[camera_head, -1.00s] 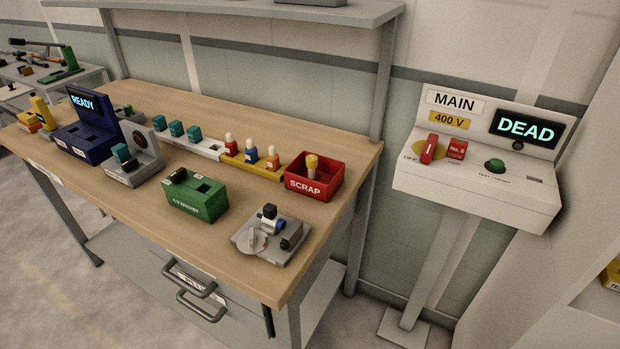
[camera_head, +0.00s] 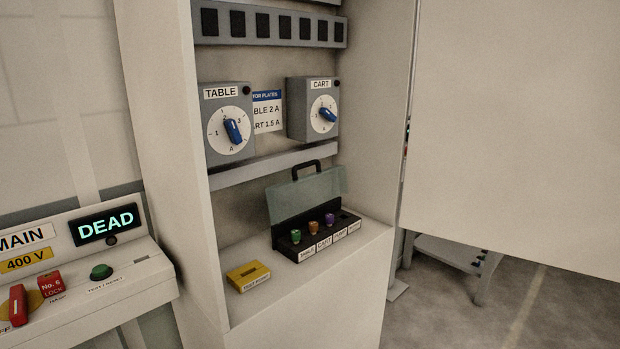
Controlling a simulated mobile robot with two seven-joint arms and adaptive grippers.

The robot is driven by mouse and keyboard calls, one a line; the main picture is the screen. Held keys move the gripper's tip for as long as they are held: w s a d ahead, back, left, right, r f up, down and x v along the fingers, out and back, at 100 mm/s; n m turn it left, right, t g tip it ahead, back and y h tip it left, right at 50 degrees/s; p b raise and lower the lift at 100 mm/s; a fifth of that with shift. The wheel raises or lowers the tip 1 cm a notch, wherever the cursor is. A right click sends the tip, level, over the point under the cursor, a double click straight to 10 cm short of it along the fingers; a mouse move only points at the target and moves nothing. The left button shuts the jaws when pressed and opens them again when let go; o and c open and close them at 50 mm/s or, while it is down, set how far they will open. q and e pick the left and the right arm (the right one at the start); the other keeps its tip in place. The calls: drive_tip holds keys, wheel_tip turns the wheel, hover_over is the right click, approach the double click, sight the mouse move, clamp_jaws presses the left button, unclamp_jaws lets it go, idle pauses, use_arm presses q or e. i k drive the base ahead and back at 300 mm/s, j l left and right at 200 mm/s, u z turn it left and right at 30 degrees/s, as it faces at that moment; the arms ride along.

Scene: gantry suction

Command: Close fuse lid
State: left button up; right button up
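A black fuse box (camera_head: 317,235) stands on the cabinet's lower shelf. Its greenish see-through lid (camera_head: 309,195) is raised at the back, with a dark handle (camera_head: 306,170) on its top edge. Green, orange and purple fuses (camera_head: 314,228) stand in the box above labels that include TABLE and CART. One slot at the right looks empty. Neither of my grippers shows in the view.
A yellow block (camera_head: 248,276) lies left of the box on the shelf. TABLE (camera_head: 229,122) and CART (camera_head: 313,108) dial boxes hang above. The MAIN panel (camera_head: 85,262) at left reads DEAD. A large pale panel (camera_head: 515,130) fills the right.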

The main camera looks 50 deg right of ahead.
sight(316, 161)
drive_tip(key=z, duration=1.55)
